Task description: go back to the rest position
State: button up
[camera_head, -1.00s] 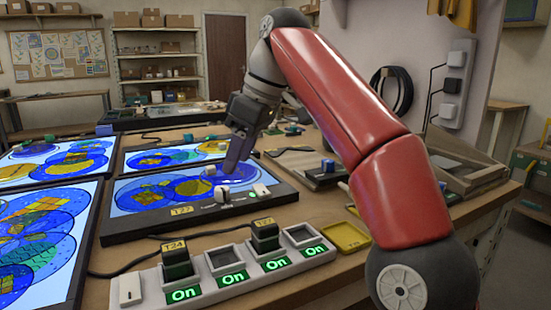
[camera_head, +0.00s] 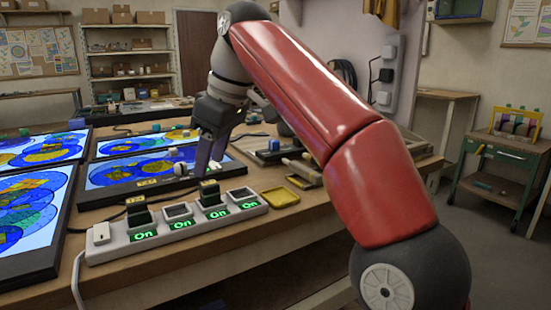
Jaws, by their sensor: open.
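My red arm reaches over the workbench from the right. My gripper (camera_head: 203,165) points down near the right end of the nearest middle light panel (camera_head: 130,172), which shows blue, green and yellow circles. The jaws are open, and I see nothing held between them. The arm's own links hide part of the bench behind it. I cannot tell how high the gripper is above the panel.
A power strip (camera_head: 110,251) with several green "On" labels lies at the bench front, with plugs (camera_head: 139,215) in some sockets. A yellow tray (camera_head: 281,197) lies right of it. A green cart (camera_head: 500,175) stands at the right, with open floor before it.

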jog(key=shift+s+d+f+m+t+h, duration=0.15)
jog(key=shift+s+f+m+t+h, duration=0.2)
jog(key=shift+s, duration=0.15)
jog(key=s+d+f+m+t+h, duration=0.1)
jog(key=s+d+f+m, duration=0.6)
jog(key=d+f, duration=0.6)
jog(key=s+d+f+m+t+h, duration=0.2)
jog(key=s+d+f+m, duration=0.5)
jog(key=s+d+f, duration=0.3)
notch_tip(320, 180, down, 3)
jog(key=d, duration=0.3)
jog(key=shift+s+r, duration=0.15)
jog(key=shift+s, duration=0.25)
jog(key=shift+t, duration=0.25)
